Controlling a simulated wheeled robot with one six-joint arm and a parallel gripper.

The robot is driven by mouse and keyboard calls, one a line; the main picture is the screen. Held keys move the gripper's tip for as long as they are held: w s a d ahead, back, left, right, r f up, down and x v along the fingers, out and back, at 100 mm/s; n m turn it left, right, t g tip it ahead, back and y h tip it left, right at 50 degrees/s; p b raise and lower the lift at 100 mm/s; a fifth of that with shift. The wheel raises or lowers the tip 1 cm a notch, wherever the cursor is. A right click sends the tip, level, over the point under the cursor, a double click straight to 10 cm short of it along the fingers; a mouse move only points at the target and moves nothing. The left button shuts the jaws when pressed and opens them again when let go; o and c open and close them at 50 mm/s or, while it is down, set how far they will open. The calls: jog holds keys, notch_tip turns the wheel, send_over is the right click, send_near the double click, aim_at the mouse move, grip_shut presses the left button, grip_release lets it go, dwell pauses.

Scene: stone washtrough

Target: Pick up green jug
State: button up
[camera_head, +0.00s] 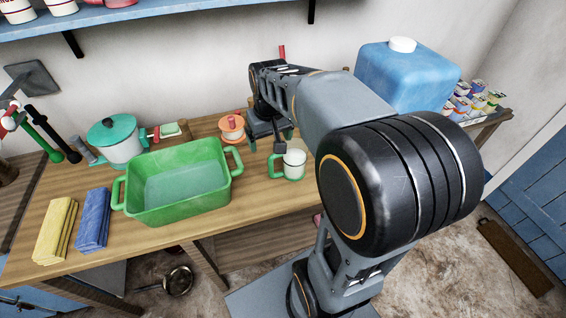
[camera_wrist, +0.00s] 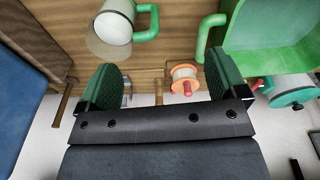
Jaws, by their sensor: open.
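The jug-like vessel in view is white with a green base rim and a green handle (camera_head: 293,164). It stands upright on the wooden table, right of the green tub. In the wrist view the jug (camera_wrist: 114,24) is at the top, left of centre, with its green handle pointing right. My gripper (camera_head: 266,143) is over the table just behind and left of the jug, partly hidden by my arm. In the wrist view my gripper (camera_wrist: 162,66) has its green-padded fingers wide apart with nothing held between them; the jug is beyond the left fingertip.
A green tub (camera_head: 150,207) stands left of the jug. An orange-and-white spool (camera_head: 231,127) and a teal-lidded pot (camera_head: 116,140) are behind. A large blue container (camera_head: 405,78) stands at the right. Yellow (camera_head: 55,232) and blue (camera_head: 92,220) cloths lie front left.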

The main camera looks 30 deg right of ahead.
jog(key=shift+g, duration=0.7)
jog(key=w+d+f, duration=0.1)
jog(key=f, duration=0.2)
jog(key=w+d+f, duration=0.2)
jog(key=f, duration=0.1)
jog(key=w+d+f, duration=0.1)
jog(key=w+f, duration=0.1)
jog(key=f, duration=0.1)
jog(key=shift+w+d+f, duration=0.2)
jog(key=shift+w+f, duration=0.05)
jog(key=shift+f, duration=0.05)
send_over(277, 174)
jog(key=shift+w+f, duration=0.1)
jog(key=shift+f, duration=3.15)
jog(key=shift+c, duration=0.2)
jog(key=c, duration=1.3)
jog(key=shift+r, duration=0.1)
